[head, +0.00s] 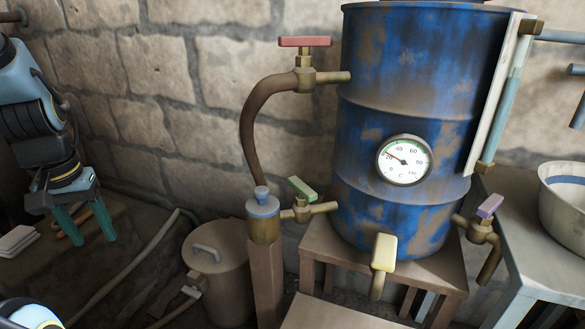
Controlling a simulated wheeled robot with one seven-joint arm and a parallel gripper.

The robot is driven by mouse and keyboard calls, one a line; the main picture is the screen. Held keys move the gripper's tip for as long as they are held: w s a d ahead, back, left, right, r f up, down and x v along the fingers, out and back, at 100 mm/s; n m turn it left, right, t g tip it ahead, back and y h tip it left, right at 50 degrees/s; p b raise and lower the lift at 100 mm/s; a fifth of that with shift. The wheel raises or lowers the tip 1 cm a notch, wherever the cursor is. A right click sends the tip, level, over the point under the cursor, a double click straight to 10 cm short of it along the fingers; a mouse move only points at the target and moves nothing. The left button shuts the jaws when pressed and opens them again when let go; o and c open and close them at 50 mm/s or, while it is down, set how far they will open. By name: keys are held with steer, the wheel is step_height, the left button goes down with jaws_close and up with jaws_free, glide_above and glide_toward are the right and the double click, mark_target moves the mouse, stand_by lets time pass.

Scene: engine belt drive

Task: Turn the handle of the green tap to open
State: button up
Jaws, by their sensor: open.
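The green tap has a flat green handle (303,188) on a brass body (302,209). It sits on a short pipe at the lower left of the blue barrel (400,120). The handle is tilted, sloping down to the right, and nothing touches it. My gripper (86,223) hangs at the far left with its two green fingers apart and pointing down. It is empty and well to the left of the tap.
A red-handled tap (304,42) with a curved pipe is above the green one. A blue-capped brass cylinder (263,220) stands close left of it. Yellow (384,252) and purple (490,206) taps are to the right. A lidded can (218,270) stands below left.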

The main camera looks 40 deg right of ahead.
steer(key=w+d+r+m+g+p, duration=0.1)
steer(key=d+r+m+p, duration=0.1)
steer(key=d+m, duration=0.2)
steer(key=w+d+r+m+p, duration=0.2)
steer(key=d+m+p, duration=0.1)
steer(key=d+m, duration=0.15)
steer(key=m+g+p, duration=0.5)
steer(key=m+p, duration=0.8)
steer(key=m, duration=1.2)
glide_toward(300, 183)
steer(key=shift+n+y, duration=0.25)
steer(key=shift+y, duration=0.05)
steer(key=p+x, duration=0.1)
steer(key=x, duration=0.7)
steer(key=shift+s+d+p, duration=0.1)
steer(key=shift+d+p, duration=0.05)
steer(key=shift+p, duration=0.15)
jaws_close()
